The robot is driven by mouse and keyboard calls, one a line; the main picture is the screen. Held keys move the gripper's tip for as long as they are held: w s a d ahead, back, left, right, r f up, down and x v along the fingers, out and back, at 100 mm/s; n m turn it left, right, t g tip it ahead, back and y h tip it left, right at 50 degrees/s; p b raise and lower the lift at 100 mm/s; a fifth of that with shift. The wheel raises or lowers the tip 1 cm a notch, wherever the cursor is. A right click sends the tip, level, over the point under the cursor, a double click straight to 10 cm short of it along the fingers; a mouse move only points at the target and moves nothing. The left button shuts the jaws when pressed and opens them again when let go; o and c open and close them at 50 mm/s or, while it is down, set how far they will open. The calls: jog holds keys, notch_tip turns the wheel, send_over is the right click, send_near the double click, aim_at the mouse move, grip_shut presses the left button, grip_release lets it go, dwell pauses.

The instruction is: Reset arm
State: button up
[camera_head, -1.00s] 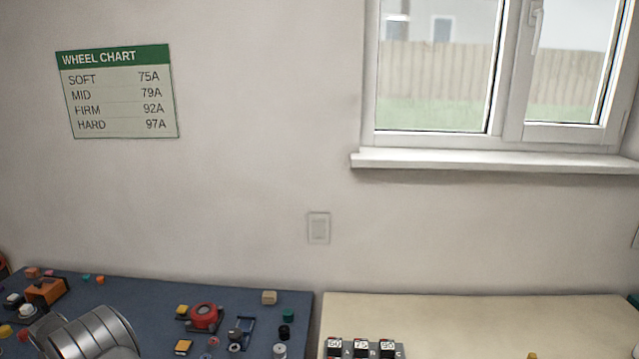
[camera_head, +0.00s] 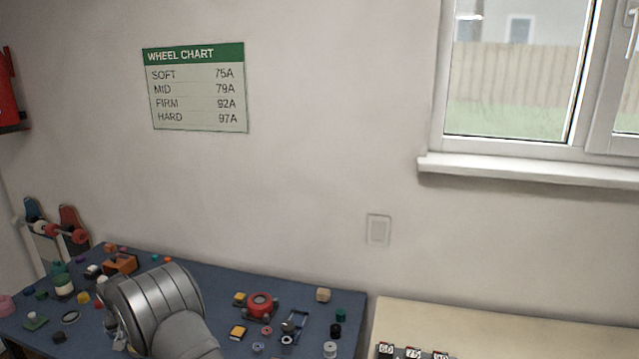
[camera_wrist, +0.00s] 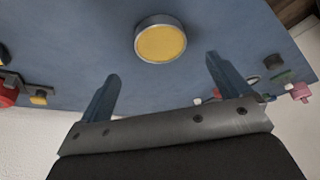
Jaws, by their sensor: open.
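My gripper (camera_wrist: 165,88) shows in the wrist view with its two blue fingers spread apart and nothing between them. A round yellow disc with a grey rim (camera_wrist: 161,42) lies on the blue mat beyond the fingertips, apart from them. In the head view my silver arm (camera_head: 155,300) rises over the left part of the blue-topped table (camera_head: 215,275); the gripper itself is not visible there.
Small parts crowd the blue table, among them a red round piece (camera_head: 259,305), an orange block (camera_head: 120,264) and a tan block (camera_head: 323,295). A cream table (camera_head: 480,325) with labelled dark blocks (camera_head: 412,353) stands right. Skateboards (camera_head: 75,230) lean at left.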

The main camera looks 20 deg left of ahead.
jog(key=x, duration=0.8)
jog(key=shift+f, duration=0.35)
jog(key=r, duration=0.5)
jog(key=shift+w+d, duration=0.25)
jog(key=w+d+r, duration=0.5)
jog(key=d+r, duration=0.2)
jog(key=d, duration=0.3)
jog(key=w+d+m+h, duration=0.1)
jog(key=w+d+m, duration=0.2)
jog(key=w+d, duration=0.8)
jog(key=w+d+m+h, duration=0.1)
jog(key=w+d, duration=0.4)
jog(key=d, duration=0.8)
jog(key=w+d+m+h, duration=0.1)
jog(key=w+d+m, duration=0.3)
jog(key=d, duration=1)
jog(key=w+d+m+t, duration=0.1)
jog(key=w+d, duration=0.4)
jog(key=d, duration=0.8)
jog(key=shift+w+d+f+m+h, duration=0.3)
jog(key=shift+w+m+h, duration=0.1)
jog(key=shift+m, duration=0.3)
jog(key=shift+s, duration=0.1)
jog(key=shift+o, duration=0.7)
